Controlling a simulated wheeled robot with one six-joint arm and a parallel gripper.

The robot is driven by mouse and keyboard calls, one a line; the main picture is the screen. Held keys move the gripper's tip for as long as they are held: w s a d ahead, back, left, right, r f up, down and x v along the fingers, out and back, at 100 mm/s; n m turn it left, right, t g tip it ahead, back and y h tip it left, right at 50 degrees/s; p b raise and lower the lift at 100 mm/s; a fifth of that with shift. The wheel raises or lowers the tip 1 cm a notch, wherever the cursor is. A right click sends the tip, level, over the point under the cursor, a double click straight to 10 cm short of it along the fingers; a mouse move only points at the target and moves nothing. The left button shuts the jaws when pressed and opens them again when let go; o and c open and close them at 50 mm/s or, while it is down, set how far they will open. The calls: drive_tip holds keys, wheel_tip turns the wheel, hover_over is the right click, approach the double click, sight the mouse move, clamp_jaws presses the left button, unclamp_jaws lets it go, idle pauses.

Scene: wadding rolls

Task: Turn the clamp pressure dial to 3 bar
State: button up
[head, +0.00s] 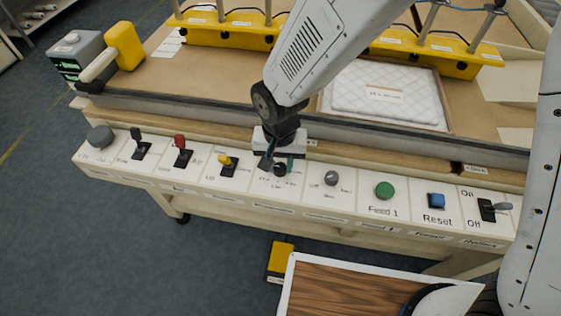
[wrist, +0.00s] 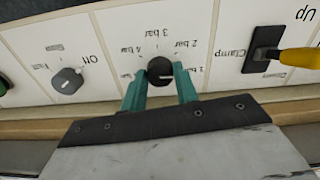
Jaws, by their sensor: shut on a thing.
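The clamp pressure dial (wrist: 160,70) is a round black knob with a white pointer line. In the wrist view its scale is upside down: 1 bar at the right, 2 bar at upper right, 3 bar at the top, 4 bar at upper left. The pointer line points right, about toward the 1 bar mark. My gripper (wrist: 160,84) has teal fingers on either side of the dial and is shut on it. In the head view my gripper (head: 277,163) reaches down onto the panel at the dial (head: 281,170), which it partly hides.
The panel also carries a yellow lever (head: 227,161) left of the dial and a small grey knob (head: 331,178) to its right. Further right are a green button (head: 384,190), a blue Reset button (head: 436,201) and an On/Off switch (head: 487,210).

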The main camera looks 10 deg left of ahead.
drive_tip(key=n, duration=0.9)
drive_tip(key=shift+n, duration=0.4)
drive_tip(key=n, duration=0.4)
drive_tip(key=shift+n, duration=2.2)
drive_tip(key=o, duration=1)
drive_tip(key=shift+r, duration=0.15)
